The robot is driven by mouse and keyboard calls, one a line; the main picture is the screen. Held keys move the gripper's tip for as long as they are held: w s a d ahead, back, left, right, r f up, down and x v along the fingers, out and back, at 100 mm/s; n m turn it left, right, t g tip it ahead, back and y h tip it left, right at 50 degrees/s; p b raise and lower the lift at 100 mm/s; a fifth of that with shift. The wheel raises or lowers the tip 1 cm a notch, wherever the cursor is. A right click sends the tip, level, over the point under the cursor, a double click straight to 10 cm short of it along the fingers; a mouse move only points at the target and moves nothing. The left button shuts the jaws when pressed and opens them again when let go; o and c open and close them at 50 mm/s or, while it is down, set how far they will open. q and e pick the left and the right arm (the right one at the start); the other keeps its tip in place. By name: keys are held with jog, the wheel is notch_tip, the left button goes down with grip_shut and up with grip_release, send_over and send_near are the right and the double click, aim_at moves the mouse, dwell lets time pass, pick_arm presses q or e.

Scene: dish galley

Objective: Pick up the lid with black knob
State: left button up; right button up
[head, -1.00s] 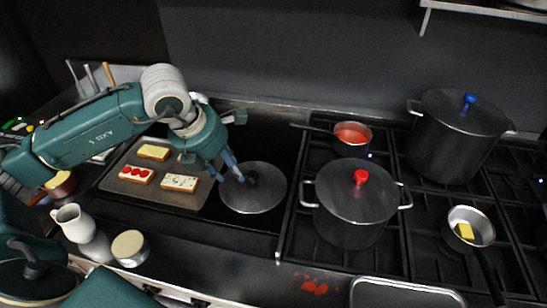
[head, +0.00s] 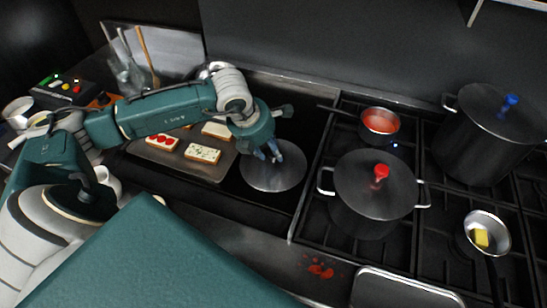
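The lid with the black knob (head: 272,179) is a round grey metal disc lying flat on the dark surface right of the sandwich tray. My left gripper (head: 271,153) points down over the lid's middle, with its bluish fingers at the place of the knob. The fingers and the small picture size hide the knob, so I cannot tell whether they are closed on it or only around it. The lid looks level and low on the surface. My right gripper is out of view.
A tray (head: 216,172) with bread slices lies left of the lid. A large pot with a red-knobbed lid (head: 350,182) stands to the right on the stove.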

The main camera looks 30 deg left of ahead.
pick_arm(q)
jog(key=shift+x, duration=0.8)
grip_shut()
jog(key=shift+r, duration=0.2)
